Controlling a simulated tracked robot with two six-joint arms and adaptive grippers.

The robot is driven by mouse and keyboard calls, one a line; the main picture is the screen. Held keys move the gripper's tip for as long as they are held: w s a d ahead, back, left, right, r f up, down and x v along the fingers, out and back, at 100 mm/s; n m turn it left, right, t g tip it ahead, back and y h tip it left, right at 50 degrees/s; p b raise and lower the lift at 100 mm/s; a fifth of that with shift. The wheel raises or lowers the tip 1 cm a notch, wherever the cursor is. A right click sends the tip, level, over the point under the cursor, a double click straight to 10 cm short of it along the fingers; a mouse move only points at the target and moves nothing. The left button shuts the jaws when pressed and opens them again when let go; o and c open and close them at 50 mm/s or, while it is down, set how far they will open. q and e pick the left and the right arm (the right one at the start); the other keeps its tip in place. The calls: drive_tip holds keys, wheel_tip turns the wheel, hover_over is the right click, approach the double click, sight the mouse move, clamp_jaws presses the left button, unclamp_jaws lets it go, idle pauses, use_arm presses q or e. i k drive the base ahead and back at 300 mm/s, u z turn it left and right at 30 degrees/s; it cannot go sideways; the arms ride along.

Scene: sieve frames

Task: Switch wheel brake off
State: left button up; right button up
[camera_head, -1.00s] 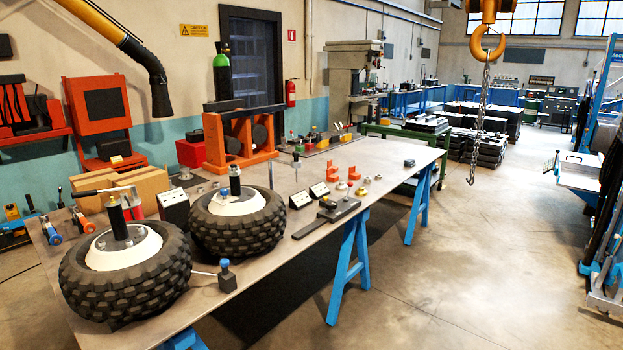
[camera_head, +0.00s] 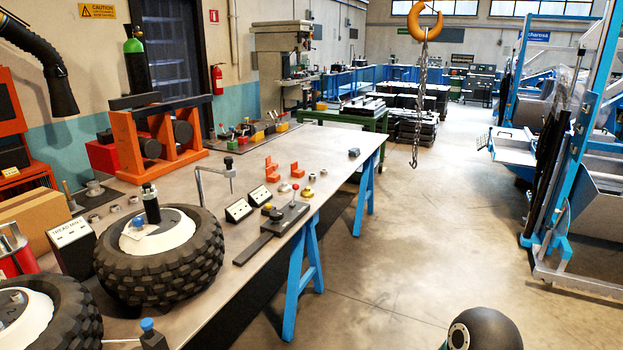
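A knobbly black tyre with a white hub (camera_head: 160,255) lies flat on the left part of the metal table. A black post (camera_head: 151,205) stands upright on its hub. A second tyre (camera_head: 45,320) is cut off at the lower left corner. A small black block with a blue cap (camera_head: 150,335) stands beside them at the bottom edge, with a thin rod reaching left. I cannot tell which part is the wheel brake or how it is set. A dark rounded part of my arm (camera_head: 485,330) shows at the bottom right. Neither gripper shows.
The long metal table (camera_head: 330,150) has orange brackets (camera_head: 272,168), small black panels (camera_head: 238,210) and a black fixture with a red-topped lever (camera_head: 285,217) along it. An orange hook (camera_head: 425,20) with a chain hangs above. The floor right of the table is clear; a blue frame (camera_head: 575,130) stands beyond.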

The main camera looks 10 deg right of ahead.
sight(295, 187)
drive_tip(key=z, duration=0.2)
drive_tip(key=i, duration=0.55)
drive_tip(key=z, duration=0.85)
drive_tip(key=i, duration=2.25)
drive_tip(key=u, duration=0.55)
